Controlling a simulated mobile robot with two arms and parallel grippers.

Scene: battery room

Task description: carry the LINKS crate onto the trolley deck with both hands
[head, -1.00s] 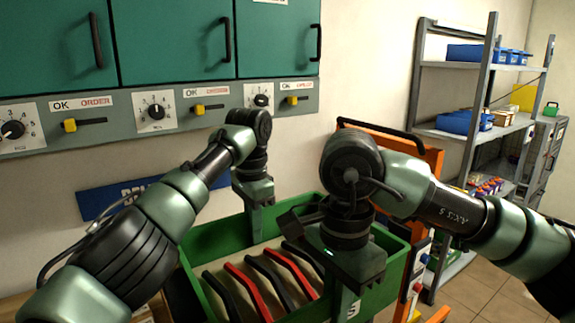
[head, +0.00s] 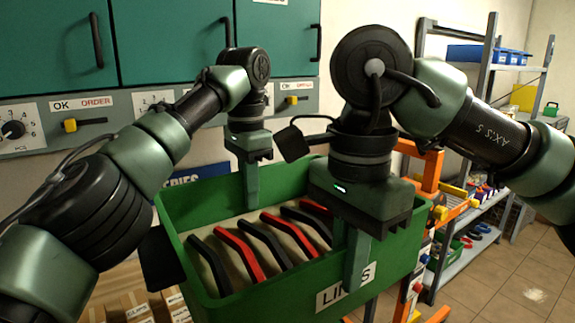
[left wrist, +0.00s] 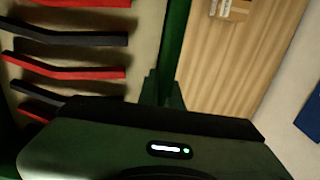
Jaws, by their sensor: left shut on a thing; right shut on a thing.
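The green LINKS crate (head: 215,297) is held up in the head view, its white label (head: 345,287) partly covered by my right gripper. Several red and black bent links lie inside it. My left gripper (head: 250,195) is shut on the crate's far wall. In the left wrist view, its fingers (left wrist: 162,92) sit at the green wall (left wrist: 176,40). My right gripper (head: 355,255) is shut on the near wall. An orange frame (head: 432,170), seemingly the trolley's, stands behind and right of the crate. I cannot see its deck.
Small cardboard boxes (head: 135,303) stand below left of the crate. A grey shelf rack (head: 480,110) with blue bins is at the right. Teal cabinets and a knob panel (head: 60,120) line the wall. Tiled floor (head: 510,275) is clear at lower right.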

